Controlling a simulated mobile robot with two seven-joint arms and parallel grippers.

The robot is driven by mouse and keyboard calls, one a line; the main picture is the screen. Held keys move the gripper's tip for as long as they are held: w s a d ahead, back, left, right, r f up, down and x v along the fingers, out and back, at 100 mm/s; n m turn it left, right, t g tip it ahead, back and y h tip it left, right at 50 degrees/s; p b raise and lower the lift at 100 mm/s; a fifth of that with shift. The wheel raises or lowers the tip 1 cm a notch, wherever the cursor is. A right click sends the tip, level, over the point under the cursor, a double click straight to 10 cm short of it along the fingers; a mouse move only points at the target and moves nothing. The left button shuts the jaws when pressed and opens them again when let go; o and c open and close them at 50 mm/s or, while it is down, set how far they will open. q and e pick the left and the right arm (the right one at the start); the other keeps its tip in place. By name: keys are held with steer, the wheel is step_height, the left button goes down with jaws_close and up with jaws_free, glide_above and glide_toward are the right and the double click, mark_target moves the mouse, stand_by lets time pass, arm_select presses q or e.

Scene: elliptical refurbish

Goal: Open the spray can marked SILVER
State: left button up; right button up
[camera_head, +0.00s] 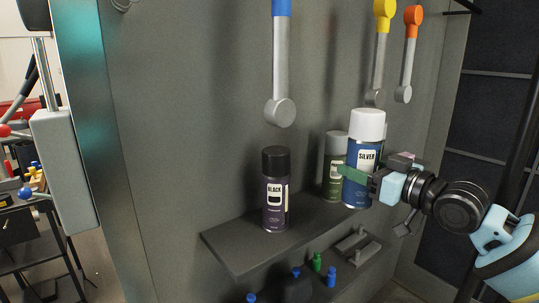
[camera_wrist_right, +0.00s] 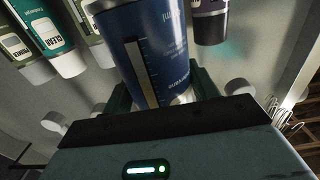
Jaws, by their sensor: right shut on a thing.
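The SILVER spray can (camera_head: 360,190) is blue with a white cap (camera_head: 368,125) on top, and stands upright at the right end of the grey shelf. My right gripper (camera_head: 358,173) comes in from the right and is shut on the can's body, below the cap. In the right wrist view the blue can (camera_wrist_right: 158,40) is between the green fingers (camera_wrist_right: 163,92). Whether its base touches the shelf I cannot tell. My left gripper is not in view.
A green can (camera_head: 333,170) stands close behind the SILVER can. Wrenches (camera_head: 281,70) hang on the grey wall above. The wrist view also shows a CLEAR can (camera_wrist_right: 48,38).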

steer(key=s+a+f+h+p, duration=0.1)
steer(key=s+a+f+p, duration=0.1)
steer(key=s+a+f, duration=0.6)
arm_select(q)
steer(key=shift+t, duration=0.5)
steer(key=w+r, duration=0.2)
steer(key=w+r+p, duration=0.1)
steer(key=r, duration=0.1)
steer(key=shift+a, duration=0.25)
arm_select(e)
steer(key=s+d+f+m+t+h, duration=0.3)
steer(key=s+d+f+m+h, duration=0.4)
steer(key=s+d+f+h, duration=0.3)
steer(key=shift+d+f+m+t, duration=0.3)
steer(key=shift+d+f+t, duration=0.1)
steer(key=shift+f, duration=0.35)
steer(key=shift+s+a, duration=0.1)
steer(key=shift+a, duration=0.05)
